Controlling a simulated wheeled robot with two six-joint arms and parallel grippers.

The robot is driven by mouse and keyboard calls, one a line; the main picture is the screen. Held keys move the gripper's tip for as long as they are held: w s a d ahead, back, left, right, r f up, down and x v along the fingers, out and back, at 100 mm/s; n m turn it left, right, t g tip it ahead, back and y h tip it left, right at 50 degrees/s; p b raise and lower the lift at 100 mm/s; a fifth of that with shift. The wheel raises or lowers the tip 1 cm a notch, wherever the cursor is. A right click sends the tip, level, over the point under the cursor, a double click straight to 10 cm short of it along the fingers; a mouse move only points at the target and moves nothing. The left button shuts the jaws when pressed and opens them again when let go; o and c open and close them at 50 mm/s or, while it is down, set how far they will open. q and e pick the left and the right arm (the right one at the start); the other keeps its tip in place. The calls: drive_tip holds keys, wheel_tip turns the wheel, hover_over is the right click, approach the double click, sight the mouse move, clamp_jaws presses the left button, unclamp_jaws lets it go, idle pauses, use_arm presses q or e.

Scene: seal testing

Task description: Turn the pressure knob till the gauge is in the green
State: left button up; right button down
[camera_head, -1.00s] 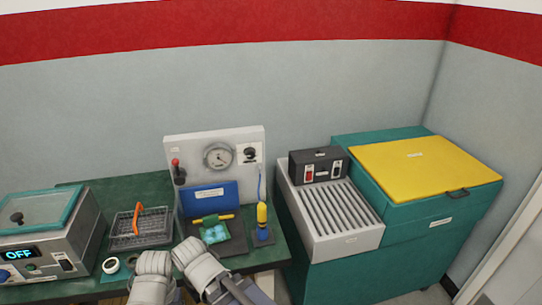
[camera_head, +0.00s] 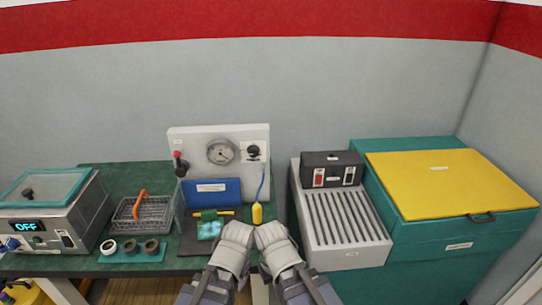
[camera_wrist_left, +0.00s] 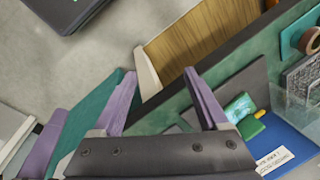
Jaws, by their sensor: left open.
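A black knob (camera_head: 253,151) sits on a pale plate just right of the gauge. My left gripper (camera_wrist_left: 160,76) is open and empty in the left wrist view, with two purple fingers apart. In the head view both wrists are in front of the bench, below and apart from the panel. My right wrist (camera_head: 274,240) shows there, but its fingers cannot be made out.
A red-topped lever (camera_head: 178,163) stands at the panel's left edge. A blue block (camera_head: 212,192), yellow bottle (camera_head: 257,214) and wire basket (camera_head: 145,215) are below. The OFF unit (camera_head: 60,215) is at left, a slatted tray (camera_head: 340,220) and yellow-lidded cabinet (camera_head: 450,180) at right.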

use_arm(q)
drive_tip(key=w+a+r+m+t+y+b, duration=0.1)
drive_tip(key=w+r+m+t, duration=0.1)
drive_tip(key=w+m+t, duration=0.3)
drive_tip(key=w+a+r+m+y, duration=0.1)
drive_tip(key=w+a+r+m, duration=0.1)
drive_tip(key=w+m, duration=0.35)
drive_tip(key=m+t+h+b, duration=0.45)
drive_tip(key=m+t, duration=0.75)
drive_tip(key=m, duration=1.9)
approach(253, 154)
drive_tip(key=w+h+p, duration=0.1)
drive_tip(key=p, duration=0.1)
drive_tip(key=shift+n, duration=0.25)
drive_tip(key=shift+w+r, duration=0.1)
drive_tip(key=shift+w, duration=1.9)
drive_tip(key=shift+w+r, duration=0.15)
drive_tip(key=shift+w, duration=1.9)
drive_tip(key=shift+s+d, duration=0.1)
clamp_jaws()
